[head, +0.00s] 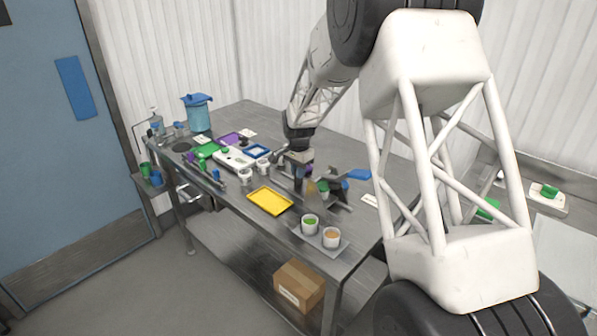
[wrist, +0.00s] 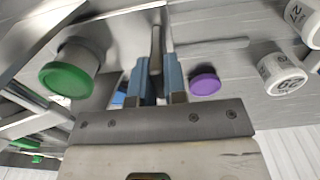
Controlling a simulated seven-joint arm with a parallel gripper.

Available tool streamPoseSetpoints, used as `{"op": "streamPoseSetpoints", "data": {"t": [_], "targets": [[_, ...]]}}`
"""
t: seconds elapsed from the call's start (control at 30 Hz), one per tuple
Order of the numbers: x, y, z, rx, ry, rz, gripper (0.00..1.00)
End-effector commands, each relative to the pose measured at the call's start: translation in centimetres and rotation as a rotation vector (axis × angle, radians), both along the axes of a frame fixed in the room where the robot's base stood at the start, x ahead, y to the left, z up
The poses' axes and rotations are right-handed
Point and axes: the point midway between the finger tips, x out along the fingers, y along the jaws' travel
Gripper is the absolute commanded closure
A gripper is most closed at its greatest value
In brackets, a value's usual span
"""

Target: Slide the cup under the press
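My gripper (head: 300,175) is low over the middle of the steel table, left of a dark metal stand (head: 335,187) that may be the press. In the wrist view its two blue-grey fingers (wrist: 158,75) are a small gap apart. A thin grey-brown rod (wrist: 155,42) lines up with the gap; whether they grip it is unclear. White cups (head: 246,176) stand left of my gripper. In the wrist view a labelled white cup (wrist: 282,76) and another labelled cup (wrist: 303,22) are to the right, clear of the fingers. I cannot tell which cup is meant.
A yellow tray (head: 270,201) and two filled cups, green (head: 310,222) and orange (head: 331,238), are near the front edge. A blue container (head: 199,115) stands behind.

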Motion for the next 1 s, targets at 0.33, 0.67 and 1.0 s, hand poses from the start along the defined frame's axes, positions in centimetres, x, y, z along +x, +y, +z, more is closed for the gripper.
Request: {"op": "streamPoseSetpoints", "data": {"t": [0.33,0.67,1.0], "targets": [[-0.1,-0.1,0.0,0.000,0.000,0.000,1.00],[-2.3,-2.4,0.0,0.000,0.000,-0.001,1.00],[-3.5,-3.5,-0.1,-0.001,0.003,0.000,1.00]]}}
